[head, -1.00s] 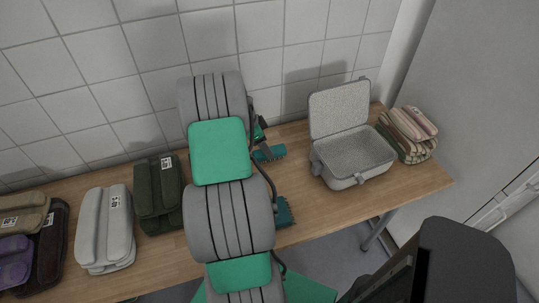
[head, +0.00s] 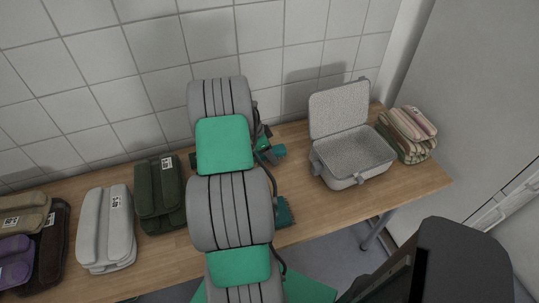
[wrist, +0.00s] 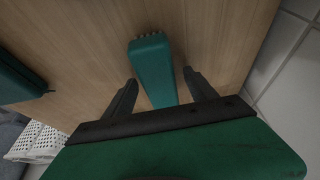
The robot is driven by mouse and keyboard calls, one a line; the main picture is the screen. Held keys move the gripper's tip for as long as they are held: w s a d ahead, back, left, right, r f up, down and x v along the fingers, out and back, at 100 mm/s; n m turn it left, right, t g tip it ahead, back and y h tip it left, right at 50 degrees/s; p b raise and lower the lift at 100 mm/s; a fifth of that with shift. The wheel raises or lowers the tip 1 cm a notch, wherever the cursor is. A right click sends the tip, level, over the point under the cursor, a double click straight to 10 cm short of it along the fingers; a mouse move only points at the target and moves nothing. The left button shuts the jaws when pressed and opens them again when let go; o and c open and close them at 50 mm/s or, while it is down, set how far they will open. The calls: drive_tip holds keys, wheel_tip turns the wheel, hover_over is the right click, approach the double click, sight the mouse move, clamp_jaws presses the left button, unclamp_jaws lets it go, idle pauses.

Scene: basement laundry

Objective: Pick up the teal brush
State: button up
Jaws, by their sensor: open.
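The teal brush (wrist: 152,62) lies on the wooden table in the wrist view, with a row of pale bristles at its far end. My gripper (wrist: 160,77) is open, with one finger on each side of the brush and gaps visible between fingers and brush. The near end of the brush is hidden by my gripper body. In the head view only a teal end of the brush (head: 279,151) shows right of my arm, and my arm hides most of the gripper.
A darker teal item (head: 284,212) lies at the table's front edge, partly behind my arm. An open grey case (head: 345,170) and striped folded cloths (head: 410,135) stand right. Green (head: 158,190), light grey (head: 105,225) and other folded bundles lie left. A tiled wall closes the back.

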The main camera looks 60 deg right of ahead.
drive_tip(key=shift+f, duration=0.1)
drive_tip(key=shift+c, duration=0.5)
clamp_jaws()
idle(0.4)
